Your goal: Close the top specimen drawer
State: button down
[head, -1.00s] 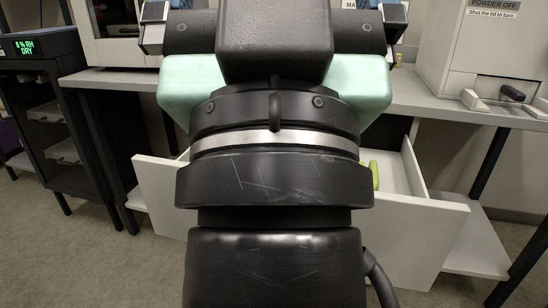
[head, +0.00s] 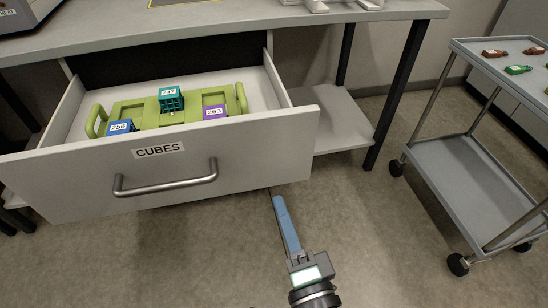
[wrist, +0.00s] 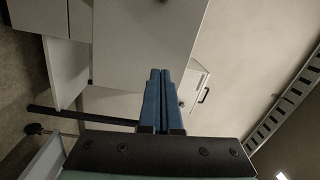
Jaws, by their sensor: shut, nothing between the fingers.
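The white specimen drawer (head: 262,150), labelled CUBES, stands pulled out from under the bench in the head view. Its front carries a grey bar handle (head: 168,186). Inside lies a green tray (head: 150,108) with a blue cube (head: 121,128) marked 256, a teal cube (head: 170,98) marked 247 and a purple cube (head: 215,111) marked 263. My gripper (head: 279,201) is shut and empty, with blue fingers. In the picture it is just below the drawer front's lower right edge; I see no clear contact. The shut fingers also show in the wrist view (wrist: 160,75).
The grey bench top (head: 220,25) is above the drawer. A low white shelf (head: 345,120) and a dark bench leg (head: 396,90) stand right of it. A wheeled grey trolley (head: 455,145) with small coloured items is at the right. Floor between is clear.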

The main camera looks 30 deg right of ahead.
notch_tip(320, 180, down, 3)
jog(key=s+d+m, duration=0.1)
jog(key=s+m, duration=0.1)
jog(key=s, duration=0.1)
jog(key=p, duration=0.3)
send_near(272, 158)
jog(key=shift+g+h, duration=0.4)
jog(key=x, duration=0.7)
jog(key=shift+a+r, duration=0.25)
jog(key=shift+r, duration=0.05)
jog(key=shift+w, duration=0.1)
